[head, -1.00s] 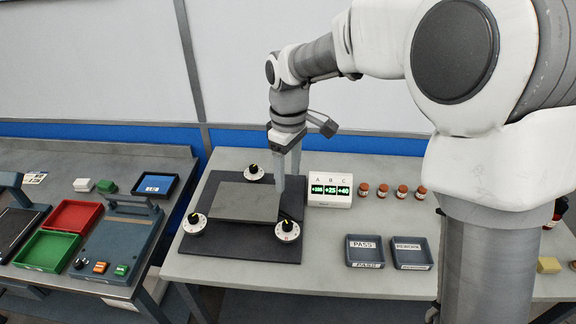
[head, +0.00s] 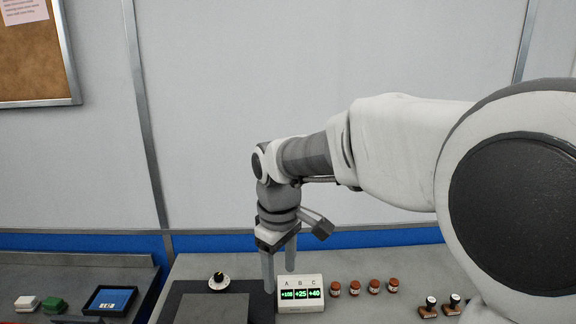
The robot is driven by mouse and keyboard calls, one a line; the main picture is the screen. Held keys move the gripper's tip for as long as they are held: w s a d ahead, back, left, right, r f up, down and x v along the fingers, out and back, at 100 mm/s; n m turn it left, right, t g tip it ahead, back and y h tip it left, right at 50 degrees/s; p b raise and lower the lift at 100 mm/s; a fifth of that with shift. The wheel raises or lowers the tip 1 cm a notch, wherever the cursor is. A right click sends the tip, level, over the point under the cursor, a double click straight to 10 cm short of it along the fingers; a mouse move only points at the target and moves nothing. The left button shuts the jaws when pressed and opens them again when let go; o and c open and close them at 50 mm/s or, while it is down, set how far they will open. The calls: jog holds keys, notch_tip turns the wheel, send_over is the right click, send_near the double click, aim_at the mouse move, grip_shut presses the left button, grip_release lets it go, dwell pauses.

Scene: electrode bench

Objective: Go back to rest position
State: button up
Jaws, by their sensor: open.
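My gripper (head: 279,268) points down in the head view, its two fingers apart with nothing between them. It hangs in front of the left side of the white display box (head: 301,308), above the back of the dark mat (head: 180,296). The box shows green readings under A, B and C. A white dial (head: 218,283) with a black knob stands at the back of the mat. The grey plate (head: 212,312) is cut off by the bottom edge.
Several small brown bottles (head: 354,289) stand right of the display, with two dark-handled stamps (head: 430,307) farther right. On the left bench are a blue-screened tablet (head: 110,300), a green block (head: 54,305) and a white block (head: 27,303). A cork board (head: 35,60) hangs on the wall.

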jog(key=s+d+r+m+t, duration=0.2)
jog(key=s+d+m, duration=0.3)
jog(key=s+d, duration=0.3)
jog(key=s+d+r+m+t, duration=0.2)
jog(key=s+d+m, duration=0.3)
jog(key=s+d, duration=0.3)
jog(key=shift+s+m+t, duration=0.3)
jog(key=shift+s+m, duration=0.1)
jog(key=shift+s, duration=0.45)
jog(key=shift+w, duration=0.1)
dwell(3.9)
